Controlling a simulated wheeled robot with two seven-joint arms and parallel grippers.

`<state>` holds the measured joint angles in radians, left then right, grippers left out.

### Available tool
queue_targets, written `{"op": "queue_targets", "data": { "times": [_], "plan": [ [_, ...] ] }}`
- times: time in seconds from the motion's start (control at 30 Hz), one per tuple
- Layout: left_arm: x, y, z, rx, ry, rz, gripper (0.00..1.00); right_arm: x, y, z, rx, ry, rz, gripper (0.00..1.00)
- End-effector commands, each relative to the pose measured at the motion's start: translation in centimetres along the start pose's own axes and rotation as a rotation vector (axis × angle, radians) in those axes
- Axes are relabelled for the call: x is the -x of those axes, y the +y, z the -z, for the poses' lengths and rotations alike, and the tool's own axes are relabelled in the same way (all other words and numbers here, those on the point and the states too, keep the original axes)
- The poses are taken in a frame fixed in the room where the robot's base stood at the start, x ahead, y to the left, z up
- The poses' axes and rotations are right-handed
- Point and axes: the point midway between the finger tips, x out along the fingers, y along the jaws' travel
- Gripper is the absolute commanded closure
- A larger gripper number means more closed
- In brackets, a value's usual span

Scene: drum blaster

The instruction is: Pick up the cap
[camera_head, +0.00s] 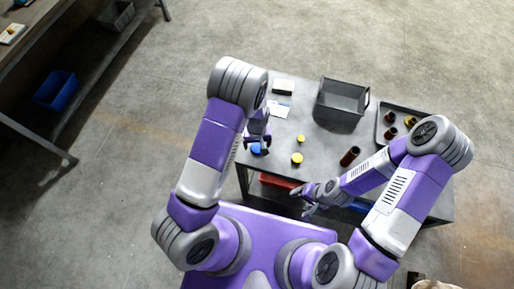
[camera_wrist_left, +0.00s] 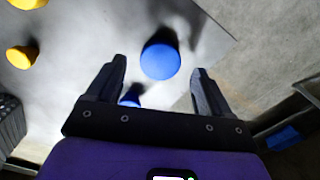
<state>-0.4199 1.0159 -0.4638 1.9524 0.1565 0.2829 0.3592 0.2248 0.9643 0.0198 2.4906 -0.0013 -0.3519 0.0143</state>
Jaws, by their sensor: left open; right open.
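A blue cap (camera_wrist_left: 160,60) lies on the grey table, ahead of and between the two open fingers of my left gripper (camera_wrist_left: 157,82). A second, smaller-looking blue piece (camera_wrist_left: 130,95) shows close to the left finger. In the head view, blue (camera_head: 256,149) shows at the fingertips of my left gripper (camera_head: 258,147), at the table's left side. Two yellow caps stand to the right, a nearer one (camera_head: 296,158) and a farther one (camera_head: 301,138). My left gripper is empty. My right gripper (camera_head: 306,202) is open and empty by the table's front edge.
The table (camera_head: 318,148) carries a grey bin (camera_head: 340,101), a white box (camera_head: 283,87), paper (camera_head: 279,109) and a lying brown bottle (camera_head: 350,156). A tray (camera_head: 378,128) at right holds brown bottles. A red bin (camera_head: 277,181) sits below the tabletop.

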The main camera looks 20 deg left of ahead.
Motion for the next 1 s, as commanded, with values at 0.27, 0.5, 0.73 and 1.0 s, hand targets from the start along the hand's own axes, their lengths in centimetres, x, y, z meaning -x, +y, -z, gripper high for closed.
{"op": "queue_targets", "data": {
  "times": [0.27,0.5,0.73,1.0],
  "plan": [
    [-3.1,0.0,0.1,-0.001,-0.001,-0.001,0.19,-0.6,0.2,0.0,0.0,0.0,0.0,0.29],
    [-3.0,0.0,0.1,-0.001,0.0,-0.001,0.24,-0.5,0.2,0.0,0.0,0.0,0.0,0.29],
    [-3.0,0.0,0.0,-0.001,0.0,-0.001,0.59,-0.5,0.2,0.0,0.0,0.0,0.0,0.29],
    [-3.0,0.0,0.0,-0.001,0.0,-0.001,0.75,-0.6,0.2,0.0,0.0,0.0,0.0,0.29]
  ]
}}
